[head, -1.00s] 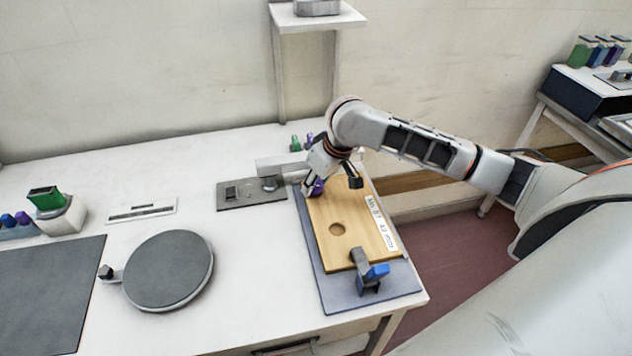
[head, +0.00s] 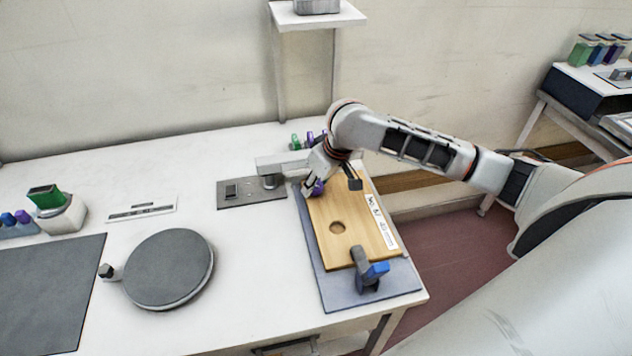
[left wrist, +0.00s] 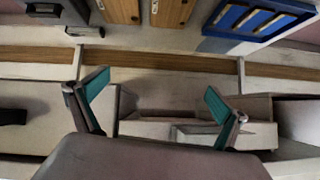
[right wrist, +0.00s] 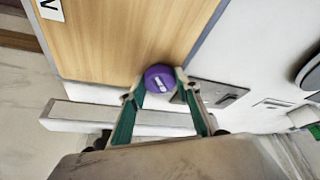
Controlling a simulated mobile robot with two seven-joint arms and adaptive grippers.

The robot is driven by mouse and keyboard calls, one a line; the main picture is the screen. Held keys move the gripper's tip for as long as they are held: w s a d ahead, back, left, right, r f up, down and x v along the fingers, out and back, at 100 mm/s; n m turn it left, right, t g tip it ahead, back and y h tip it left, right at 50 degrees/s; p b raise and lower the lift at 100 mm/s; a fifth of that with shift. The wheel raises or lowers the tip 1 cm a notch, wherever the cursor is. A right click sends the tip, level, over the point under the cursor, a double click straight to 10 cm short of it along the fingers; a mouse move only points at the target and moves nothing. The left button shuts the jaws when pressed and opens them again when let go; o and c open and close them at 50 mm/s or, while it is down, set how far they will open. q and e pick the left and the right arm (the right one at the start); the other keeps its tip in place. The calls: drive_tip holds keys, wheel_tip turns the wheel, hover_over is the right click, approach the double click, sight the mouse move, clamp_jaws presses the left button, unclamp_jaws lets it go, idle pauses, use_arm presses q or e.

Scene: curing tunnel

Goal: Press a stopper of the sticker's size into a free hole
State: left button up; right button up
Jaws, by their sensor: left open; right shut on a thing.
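The wooden board (head: 365,235) lies on a grey mat at the table's right side. My right gripper (head: 317,186) is shut on a purple stopper (right wrist: 159,80) with a white mark on top, at the board's far left edge. I cannot tell whether the stopper touches the board or sits in a hole. My left gripper (left wrist: 157,98) is open and empty, seen only in the left wrist view.
A clamp with a blue handle (head: 370,270) grips the board's near end. Green and purple stoppers (head: 302,141) stand behind my right gripper. A grey plate with a device (head: 250,192) lies left of the board. A round dark disc (head: 168,268) lies farther left.

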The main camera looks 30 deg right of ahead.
drive_tip(key=shift+f, duration=0.1)
drive_tip(key=o, duration=1.1)
drive_tip(key=shift+o, duration=0.2)
drive_tip(key=o, duration=0.4)
drive_tip(key=shift+r, duration=3.5)
